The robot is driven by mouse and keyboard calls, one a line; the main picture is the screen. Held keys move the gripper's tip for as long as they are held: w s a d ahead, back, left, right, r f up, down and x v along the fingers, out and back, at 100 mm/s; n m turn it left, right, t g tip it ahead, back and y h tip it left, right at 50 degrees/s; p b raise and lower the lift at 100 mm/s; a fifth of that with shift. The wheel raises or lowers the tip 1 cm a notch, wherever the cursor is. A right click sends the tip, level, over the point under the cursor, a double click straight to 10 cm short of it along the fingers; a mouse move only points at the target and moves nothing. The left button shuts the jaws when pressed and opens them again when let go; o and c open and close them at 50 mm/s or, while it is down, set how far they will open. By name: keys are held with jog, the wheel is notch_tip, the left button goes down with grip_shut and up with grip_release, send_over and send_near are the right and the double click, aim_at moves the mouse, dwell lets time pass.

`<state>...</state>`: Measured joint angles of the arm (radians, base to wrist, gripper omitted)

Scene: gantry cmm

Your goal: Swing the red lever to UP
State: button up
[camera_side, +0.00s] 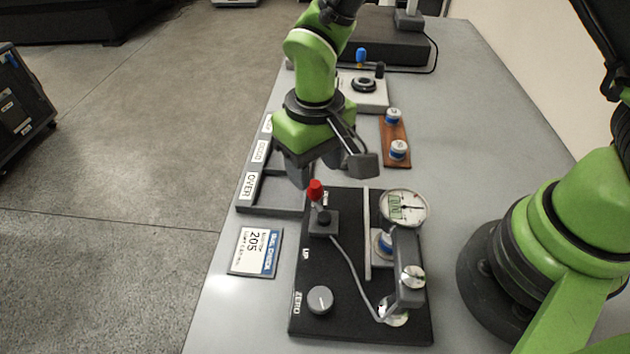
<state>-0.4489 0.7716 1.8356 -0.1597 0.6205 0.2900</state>
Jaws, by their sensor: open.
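The red lever (315,190) is a red knob on a short grey stem. It rises from a grey block with a black pivot (323,217) at the upper left of the black gauge base (345,317). The white word UP (305,254) is printed below the lever on the base's left side. A grey cable or rod runs from the block toward the gauge stand. My gripper (326,170) is open, just above and behind the red knob. No contact between them can be made out. Part of the lettering beside the lever is hard to read.
A dial gauge (404,207) and its grey stand (409,255) occupy the base's right side. A ZERO knob (320,299) is at the front left. A wooden block with cylinders (396,130) stands behind.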

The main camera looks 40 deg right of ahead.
aim_at(315, 184)
jog(key=shift+f, duration=2.15)
jog(key=c, duration=0.9)
